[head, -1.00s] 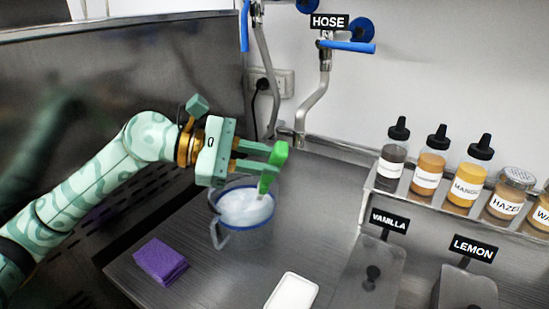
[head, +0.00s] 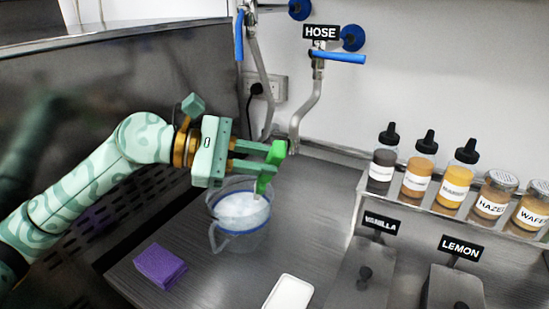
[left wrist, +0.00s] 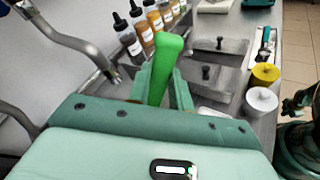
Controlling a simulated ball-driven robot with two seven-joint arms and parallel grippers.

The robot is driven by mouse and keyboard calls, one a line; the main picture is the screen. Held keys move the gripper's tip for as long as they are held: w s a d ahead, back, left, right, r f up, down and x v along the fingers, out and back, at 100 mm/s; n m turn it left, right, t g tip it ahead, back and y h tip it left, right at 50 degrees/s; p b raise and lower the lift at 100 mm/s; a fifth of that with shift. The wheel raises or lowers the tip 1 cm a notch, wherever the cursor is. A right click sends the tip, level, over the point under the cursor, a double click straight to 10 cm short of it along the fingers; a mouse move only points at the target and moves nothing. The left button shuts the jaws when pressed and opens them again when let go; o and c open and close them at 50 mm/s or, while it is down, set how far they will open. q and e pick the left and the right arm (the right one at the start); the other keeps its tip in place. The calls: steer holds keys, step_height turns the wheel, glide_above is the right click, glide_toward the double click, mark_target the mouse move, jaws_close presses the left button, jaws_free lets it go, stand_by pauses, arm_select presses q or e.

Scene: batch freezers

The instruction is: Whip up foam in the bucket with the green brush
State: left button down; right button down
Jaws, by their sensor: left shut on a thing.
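The clear bucket (head: 238,241) with a blue rim stands on the counter in the head view. White foam (head: 243,207) shows inside it. My left gripper (head: 262,158) is shut on the green brush (head: 272,165) above the bucket's back right rim. The brush points down, and its lower end reaches to the bucket's opening; whether its tip touches the foam I cannot tell. In the left wrist view the brush handle (left wrist: 163,70) stands up between the fingers. The bucket is hidden there. My right gripper is not in view.
A purple sponge (head: 160,265) lies left of the bucket and a white block (head: 289,293) in front right. Bottles (head: 418,175) line a shelf at right, above the vanilla (head: 367,270) and lemon lids. Hose taps (head: 315,95) hang behind.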

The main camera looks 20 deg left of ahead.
arm_select(q)
steer(key=shift+a+r, duration=0.25)
steer(key=shift+r, duration=0.05)
steer(key=r+p, duration=0.3)
steer(key=r, duration=0.2)
steer(key=shift+s, duration=0.2)
